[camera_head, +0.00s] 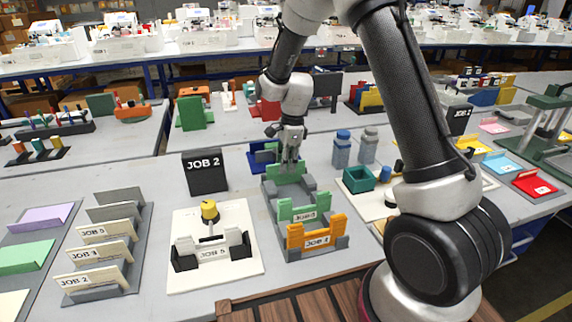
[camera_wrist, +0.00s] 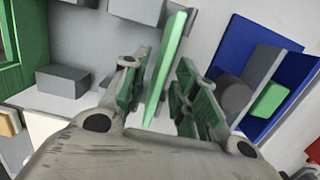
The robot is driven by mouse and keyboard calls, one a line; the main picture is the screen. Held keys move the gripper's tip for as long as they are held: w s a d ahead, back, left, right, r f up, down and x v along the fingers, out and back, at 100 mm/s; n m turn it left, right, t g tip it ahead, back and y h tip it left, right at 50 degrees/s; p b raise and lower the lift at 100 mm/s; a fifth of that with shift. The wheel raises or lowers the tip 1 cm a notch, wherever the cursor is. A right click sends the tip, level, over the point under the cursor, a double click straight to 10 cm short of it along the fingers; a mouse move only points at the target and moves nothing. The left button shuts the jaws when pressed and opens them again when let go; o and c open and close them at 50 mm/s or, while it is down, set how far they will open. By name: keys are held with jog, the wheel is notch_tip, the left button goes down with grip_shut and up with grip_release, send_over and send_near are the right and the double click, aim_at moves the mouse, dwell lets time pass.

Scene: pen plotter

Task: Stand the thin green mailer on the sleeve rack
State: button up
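The sleeve rack (camera_head: 328,250) is a grey slotted stand in the middle of the table. An orange mailer with a label (camera_head: 317,237) stands in its front slot and a labelled green mailer (camera_head: 298,208) stands behind it. My gripper (camera_head: 290,160) points down over the rack's back end. In the wrist view, the thin green mailer (camera_wrist: 165,65) is seen nearly edge-on between my two fingers (camera_wrist: 158,95), upright and slightly tilted. Gaps show between it and the finger pads, so my gripper looks open around it.
A black JOB 2 sign (camera_head: 205,172) stands left of the rack. A white board with a holder (camera_head: 214,277) lies front left. A blue holder (camera_wrist: 243,30) with a green piece is close right of my fingers. Grey-capped and blue-capped bottles (camera_head: 341,152) stand right of my gripper.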

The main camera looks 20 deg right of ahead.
notch_tip(320, 180, up, 11)
jog(key=d, duration=0.1)
jog(key=s+d+r+n+t, duration=0.1)
jog(key=s+d+r+n, duration=0.4)
jog(key=s+r, duration=0.3)
jog(key=s+d+r+n+t, duration=0.1)
jog(key=s+d+r+n, duration=0.1)
jog(key=s, duration=0.5)
jog(key=s+d+r+n+t+h, duration=0.1)
jog(key=s+d+n, duration=0.3)
jog(key=s+n, duration=0.2)
jog(key=s+d+r+n+t, duration=0.1)
jog(key=s+n, duration=0.4)
jog(key=s, duration=0.5)
jog(key=shift+d+r, duration=0.85)
jog(key=shift+d, duration=0.1)
